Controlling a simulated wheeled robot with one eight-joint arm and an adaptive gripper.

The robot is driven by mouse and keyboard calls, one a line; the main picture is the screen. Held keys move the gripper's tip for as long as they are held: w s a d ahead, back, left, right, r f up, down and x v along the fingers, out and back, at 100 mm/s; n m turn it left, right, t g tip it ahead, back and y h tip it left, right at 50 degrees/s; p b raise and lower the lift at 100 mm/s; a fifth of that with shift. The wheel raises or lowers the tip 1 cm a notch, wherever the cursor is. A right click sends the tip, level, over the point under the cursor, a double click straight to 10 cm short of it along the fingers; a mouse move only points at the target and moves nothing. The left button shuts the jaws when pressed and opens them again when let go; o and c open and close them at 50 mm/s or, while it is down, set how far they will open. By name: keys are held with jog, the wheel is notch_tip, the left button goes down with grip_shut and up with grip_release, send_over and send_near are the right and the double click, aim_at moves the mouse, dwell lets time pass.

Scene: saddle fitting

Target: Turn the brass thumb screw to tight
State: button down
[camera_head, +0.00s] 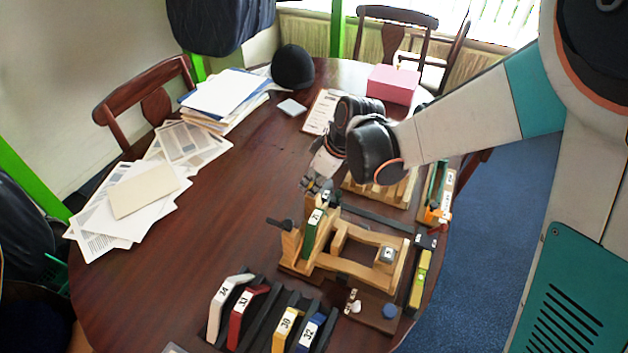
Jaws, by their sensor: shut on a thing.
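My gripper (319,188) is at the back upright of a wooden saddle fixture (345,265), pointing down. It is shut at the place of the brass thumb screw, which is hidden by the fingers or too small to make out. A green block with a white number label (313,232) stands upright in the fixture, just below and in front of the fingers. A black handle (279,224) sticks out at the fixture's left. How far the screw is turned cannot be seen.
Numbered white (226,305), red (243,315), yellow (286,328) and blue (309,334) blocks stand in a dark rack in front. A small tray with a blue round piece (390,311) lies right of them. A second wooden fixture is behind my arm. Papers (130,200) cover the table's left.

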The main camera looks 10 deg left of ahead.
jog(key=shift+m, duration=0.3)
jog(key=m, duration=0.2)
jog(key=m+t+h, duration=0.1)
jog(key=m, duration=0.1)
jog(key=m+t+h, duration=0.1)
jog(key=m, duration=0.1)
jog(key=shift+s+a, duration=0.2)
jog(key=shift+s, duration=0.05)
jog(key=m+h, duration=0.1)
jog(key=m, duration=0.1)
jog(key=m+h, duration=0.1)
jog(key=m, duration=0.1)
jog(key=m+t, duration=0.1)
jog(key=m, duration=0.1)
jog(key=shift+a+m+h, duration=0.25)
jog(key=shift+m+h, duration=0.05)
jog(key=shift+h, duration=0.1)
jog(key=m+h, duration=0.1)
jog(key=m, duration=0.3)
jog(key=m+h, duration=0.1)
jog(key=m, duration=0.1)
jog(key=shift+a+g+h, duration=0.25)
jog(key=shift+g+h, duration=0.05)
jog(key=shift+g, duration=0.1)
jog(key=m+g+h, duration=0.1)
jog(key=m, duration=0.5)
jog(key=shift+w+a+m+g+h, duration=0.2)
jog(key=shift+m+g+h, duration=0.1)
jog(key=shift+g+h, duration=0.1)
jog(key=shift+f, duration=0.1)
